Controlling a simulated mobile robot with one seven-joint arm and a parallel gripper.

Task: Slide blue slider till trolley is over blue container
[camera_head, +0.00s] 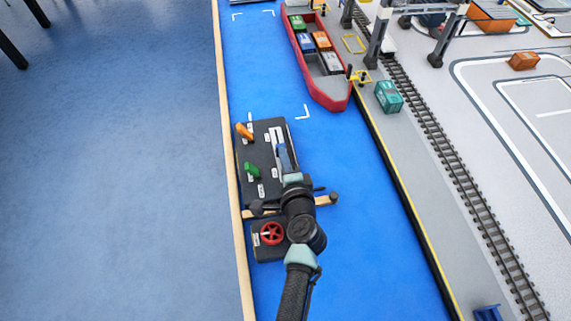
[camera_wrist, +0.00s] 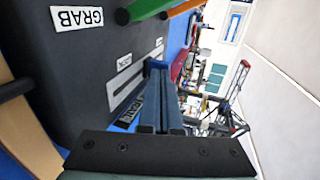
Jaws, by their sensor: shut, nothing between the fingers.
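The black control panel (camera_head: 262,133) stands on the blue floor strip. It carries an orange lever (camera_head: 243,131), a green lever (camera_head: 252,169) and a pale slot. My gripper (camera_head: 284,157) is shut with nothing between its fingers, low over the slot side. In the wrist view, a small blue piece (camera_wrist: 156,64), probably the blue slider, shows at or just beyond my fingertips (camera_wrist: 161,78); I cannot tell whether they touch. The red ship (camera_head: 328,93) holds several containers, including a blue container (camera_head: 306,42). The gantry crane (camera_head: 378,38) stands at the top right; its trolley is not clearly visible.
A red handwheel (camera_head: 271,233) sits on a smaller panel nearer me. A teal container (camera_head: 389,97) stands on the quay beside the rails (camera_head: 450,157). A wooden edge (camera_head: 229,120) runs along the left. The blue floor right of the panel is clear.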

